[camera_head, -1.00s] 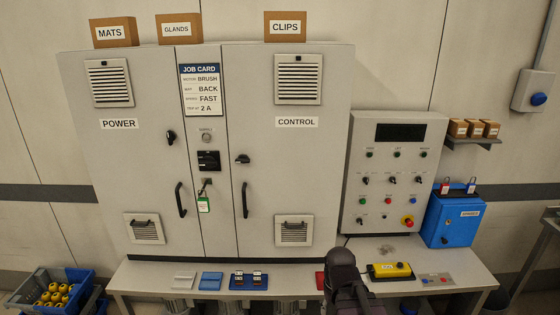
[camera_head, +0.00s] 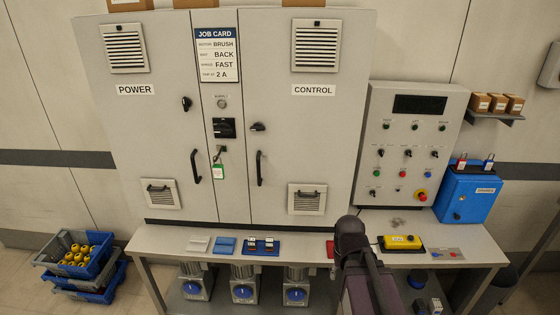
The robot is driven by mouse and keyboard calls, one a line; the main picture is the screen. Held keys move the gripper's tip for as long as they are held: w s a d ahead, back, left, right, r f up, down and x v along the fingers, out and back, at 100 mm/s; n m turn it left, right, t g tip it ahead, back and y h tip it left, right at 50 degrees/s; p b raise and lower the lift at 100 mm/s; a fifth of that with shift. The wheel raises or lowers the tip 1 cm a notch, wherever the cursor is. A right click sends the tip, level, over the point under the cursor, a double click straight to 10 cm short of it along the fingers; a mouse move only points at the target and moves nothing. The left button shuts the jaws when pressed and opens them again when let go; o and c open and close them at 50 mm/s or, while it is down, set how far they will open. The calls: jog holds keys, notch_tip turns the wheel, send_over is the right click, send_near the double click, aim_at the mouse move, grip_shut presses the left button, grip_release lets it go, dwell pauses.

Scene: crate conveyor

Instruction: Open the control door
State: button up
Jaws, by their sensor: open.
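The control door (camera_head: 307,130) is the right-hand grey cabinet door, labelled CONTROL, and looks closed flush with the frame. Its black vertical handle (camera_head: 259,168) is near its left edge. A small black latch knob (camera_head: 258,127) sits above the handle, its lever lying sideways. No fingers of my gripper can be made out.
The power door (camera_head: 150,130) on the left looks closed. A bench (camera_head: 180,232) runs below the cabinet. A switch panel (camera_head: 410,140) and blue box (camera_head: 468,195) stand right.

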jog(key=w+a+m+t+h+b, duration=0.1)
jog(key=w+m+t+h+b, duration=0.2)
jog(key=w, duration=0.6)
jog(key=t+b, duration=0.3)
jog(key=t, duration=1.1)
send_near(258, 167)
jog(key=s+a, duration=0.1)
jog(key=s, duration=0.2)
jog(key=shift+w+a+f+n+h, duration=0.1)
jog(key=shift+n+h, duration=0.2)
jog(key=shift+w, duration=0.1)
jog(key=x, duration=1.3)
jog(key=shift+w, duration=0.25)
